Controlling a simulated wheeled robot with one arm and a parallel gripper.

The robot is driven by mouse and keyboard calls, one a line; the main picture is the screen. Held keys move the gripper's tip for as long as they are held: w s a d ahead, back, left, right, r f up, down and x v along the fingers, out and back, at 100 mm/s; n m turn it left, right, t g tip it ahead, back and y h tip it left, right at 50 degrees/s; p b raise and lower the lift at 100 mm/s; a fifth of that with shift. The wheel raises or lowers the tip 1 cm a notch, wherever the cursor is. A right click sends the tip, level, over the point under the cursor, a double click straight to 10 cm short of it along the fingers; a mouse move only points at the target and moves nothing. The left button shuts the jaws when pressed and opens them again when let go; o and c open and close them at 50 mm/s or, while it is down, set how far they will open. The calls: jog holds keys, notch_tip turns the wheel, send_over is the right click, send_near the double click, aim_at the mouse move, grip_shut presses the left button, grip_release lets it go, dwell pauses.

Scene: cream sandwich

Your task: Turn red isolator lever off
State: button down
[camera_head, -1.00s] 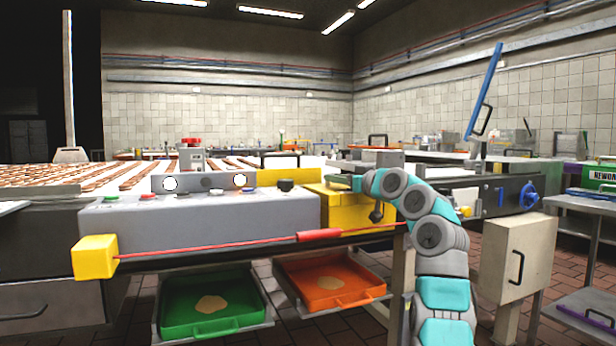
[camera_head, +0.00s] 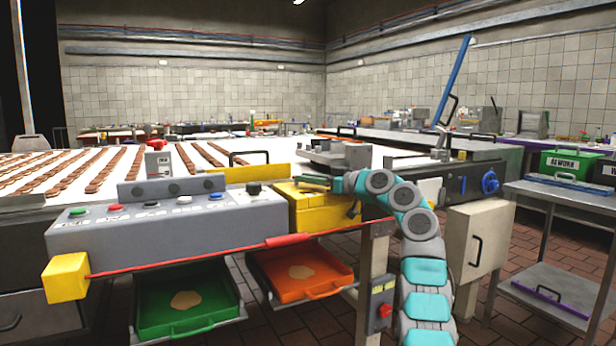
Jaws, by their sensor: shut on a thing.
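My gripper (camera_head: 316,182) reaches left from the end of my teal and grey arm, at the top of a yellow housing (camera_head: 312,214). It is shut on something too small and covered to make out. A small dark lever with a knob (camera_head: 354,210) hangs at the housing's right end. A red pull handle (camera_head: 288,240) lies on a red cord along the front.
A grey control panel (camera_head: 150,222) with coloured buttons stands left of the housing. A green tray (camera_head: 205,325) and an orange tray (camera_head: 325,285) sit below. A cream cabinet (camera_head: 478,240) and a steel table (camera_head: 560,195) stand at right.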

jog(key=shift+r, duration=0.1)
jog(key=c, duration=0.7)
grip_release()
jog(key=b+v, duration=0.1)
jog(key=v, duration=0.6)
jog(key=shift+f+b, duration=0.2)
jog(key=shift+b, duration=0.1)
jog(key=shift+s+d+r, duration=0.1)
jog(key=shift+s+d, duration=0.1)
jog(key=shift+d, duration=0.15)
jog(key=shift+c, duration=0.2)
